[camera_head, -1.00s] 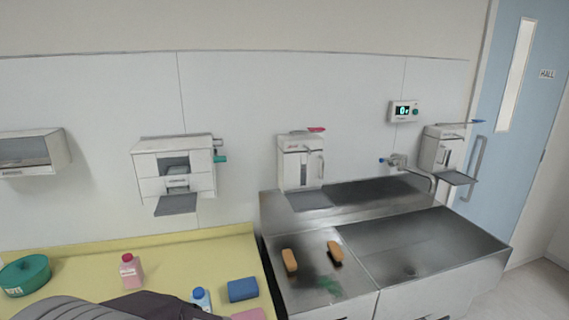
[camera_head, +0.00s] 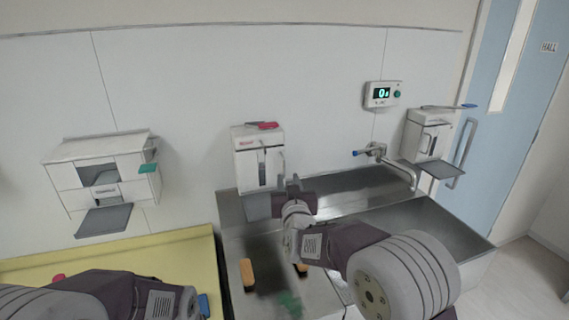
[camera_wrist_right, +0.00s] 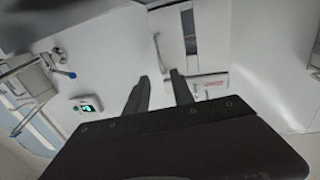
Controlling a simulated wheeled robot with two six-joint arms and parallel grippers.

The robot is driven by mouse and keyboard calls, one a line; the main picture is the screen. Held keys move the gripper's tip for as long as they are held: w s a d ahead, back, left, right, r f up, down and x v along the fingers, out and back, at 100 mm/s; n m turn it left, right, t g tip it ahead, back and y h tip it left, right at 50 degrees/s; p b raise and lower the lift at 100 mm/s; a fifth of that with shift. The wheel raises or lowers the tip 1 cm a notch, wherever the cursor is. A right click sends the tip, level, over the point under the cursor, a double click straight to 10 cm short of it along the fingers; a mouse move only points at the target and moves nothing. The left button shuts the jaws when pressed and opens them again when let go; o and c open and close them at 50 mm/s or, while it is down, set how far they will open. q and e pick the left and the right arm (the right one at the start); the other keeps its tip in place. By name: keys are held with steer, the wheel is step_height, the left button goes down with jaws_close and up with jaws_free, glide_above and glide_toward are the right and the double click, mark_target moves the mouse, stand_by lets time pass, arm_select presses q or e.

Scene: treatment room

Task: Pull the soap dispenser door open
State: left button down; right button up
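A white wall dispenser (camera_head: 246,160) with a red lever on top and a red label hangs above the sink's left part. A narrow upright handle shows at its front right. My right gripper (camera_head: 293,184) is just right of its lower part in the head view, apart from the handle as far as I can tell. In the right wrist view the dispenser (camera_wrist_right: 214,82) appears upside down, with its handle (camera_wrist_right: 157,48) beyond the fingers. The right gripper's fingers (camera_wrist_right: 163,92) are spread with nothing between them. My left arm shows at the lower left; its gripper is out of frame.
A second dispenser (camera_head: 430,138) with a blue lever hangs at the right, near the tap (camera_head: 374,151) and wall display (camera_head: 383,94). A wide white dispenser (camera_head: 103,178) hangs at left. The steel sink (camera_head: 425,225) and yellow counter (camera_head: 190,258) lie below.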

mark_target(284, 165)
steer(key=w+p, duration=0.1)
steer(key=w, duration=0.4)
steer(key=w+a+p, duration=0.1)
steer(key=w, duration=0.2)
steer(key=shift+a+p, duration=0.1)
steer(key=shift+p, duration=0.2)
steer(key=shift+w, duration=0.25)
steer(key=shift+f, duration=0.1)
jaws_close()
stand_by(0.6)
